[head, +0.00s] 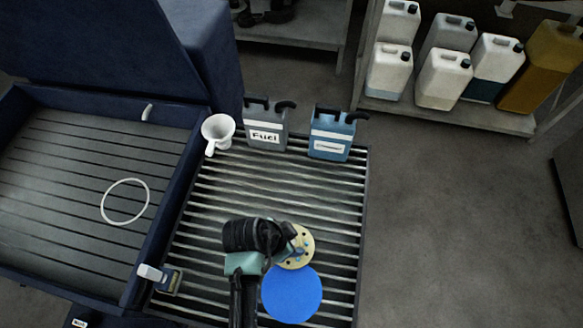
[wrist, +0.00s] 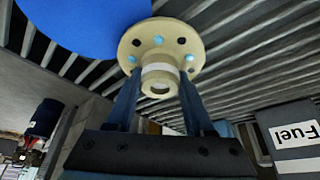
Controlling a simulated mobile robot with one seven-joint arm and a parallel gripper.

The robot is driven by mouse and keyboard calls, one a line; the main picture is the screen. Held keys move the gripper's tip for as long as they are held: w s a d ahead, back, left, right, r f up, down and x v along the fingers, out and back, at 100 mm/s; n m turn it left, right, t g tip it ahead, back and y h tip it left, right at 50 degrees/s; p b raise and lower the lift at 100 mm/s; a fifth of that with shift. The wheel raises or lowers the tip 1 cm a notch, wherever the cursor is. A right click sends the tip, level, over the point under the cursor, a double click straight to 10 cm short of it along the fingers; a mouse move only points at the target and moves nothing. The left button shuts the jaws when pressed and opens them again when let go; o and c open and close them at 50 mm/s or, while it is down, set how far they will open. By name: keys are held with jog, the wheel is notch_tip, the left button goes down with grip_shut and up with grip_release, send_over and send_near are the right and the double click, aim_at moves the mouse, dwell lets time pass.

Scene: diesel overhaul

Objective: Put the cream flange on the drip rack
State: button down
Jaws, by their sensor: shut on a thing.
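The cream flange (head: 297,247) is a round disc with a ring of holes and a short hub. In the wrist view, my gripper (wrist: 158,90) has its two fingers shut on the hub of the cream flange (wrist: 160,45). In the head view my gripper (head: 288,246) is over the lower middle of the slatted drip rack (head: 335,203), partly hiding the flange. Slats also show behind the flange in the wrist view. I cannot tell whether the flange touches them. A blue disc (head: 291,294) lies right beside the flange.
A white funnel (head: 217,131), a grey fuel can (head: 265,127) and a blue can (head: 332,136) stand along the rack's far edge. A brush (head: 160,276) is at its left edge. A blue-walled tray (head: 160,215) holds a white ring (head: 125,202). The rack's middle is clear.

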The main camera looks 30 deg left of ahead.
jog(key=shift+c, duration=1.4)
grip_release()
jog(key=v, duration=1.2)
